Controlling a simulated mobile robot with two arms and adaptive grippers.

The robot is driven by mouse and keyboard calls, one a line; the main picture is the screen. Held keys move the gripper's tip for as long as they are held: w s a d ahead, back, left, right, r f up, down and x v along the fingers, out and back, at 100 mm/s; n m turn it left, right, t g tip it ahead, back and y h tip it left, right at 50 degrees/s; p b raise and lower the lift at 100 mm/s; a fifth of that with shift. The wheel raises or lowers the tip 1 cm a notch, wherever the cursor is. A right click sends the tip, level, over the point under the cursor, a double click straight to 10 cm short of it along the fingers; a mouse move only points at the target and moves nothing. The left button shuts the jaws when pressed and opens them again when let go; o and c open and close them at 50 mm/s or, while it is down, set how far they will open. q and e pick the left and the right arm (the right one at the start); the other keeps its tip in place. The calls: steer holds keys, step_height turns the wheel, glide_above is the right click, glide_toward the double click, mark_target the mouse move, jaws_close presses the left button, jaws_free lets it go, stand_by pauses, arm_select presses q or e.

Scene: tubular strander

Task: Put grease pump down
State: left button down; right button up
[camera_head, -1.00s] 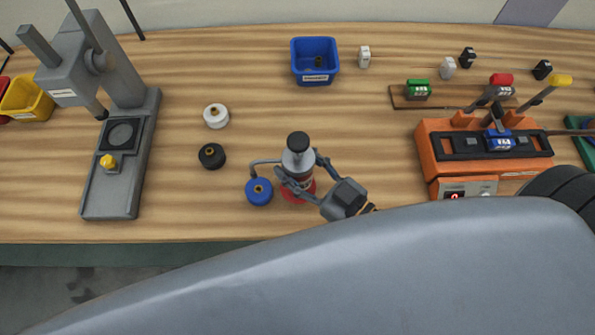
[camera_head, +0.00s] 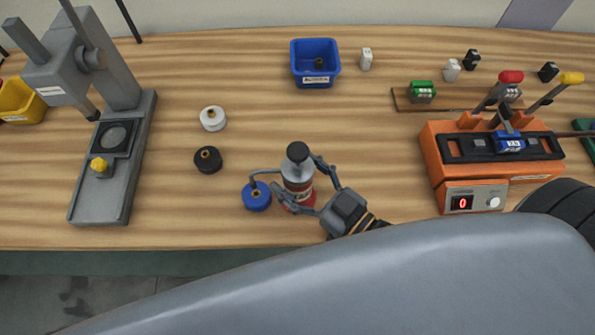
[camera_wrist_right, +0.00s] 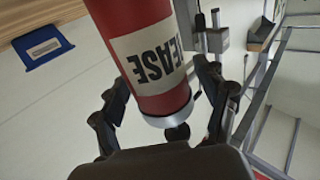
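The grease pump (camera_head: 299,183) stands upright on the wooden bench, with a black knob on top, a grey head and a red body with a white label. Its thin spout reaches left over the blue round part (camera_head: 256,197). My right gripper (camera_head: 296,174) has its fingers spread around the pump, with a gap showing on the upper right side. In the right wrist view the red pump (camera_wrist_right: 151,58) with its grease label lies between the two parted fingers (camera_wrist_right: 170,88). The pump's base is partly hidden by the lower finger. My left gripper is not in view.
A black round part (camera_head: 208,160) and a white one (camera_head: 212,118) lie left of the pump. A grey press (camera_head: 105,195) stands at the left, a blue bin (camera_head: 315,80) at the back, and an orange machine (camera_head: 470,190) at the right.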

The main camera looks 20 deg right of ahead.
stand_by(0.3)
steer(key=b+v, duration=0.2)
steer(key=v, duration=1)
steer(key=shift+r, duration=0.2)
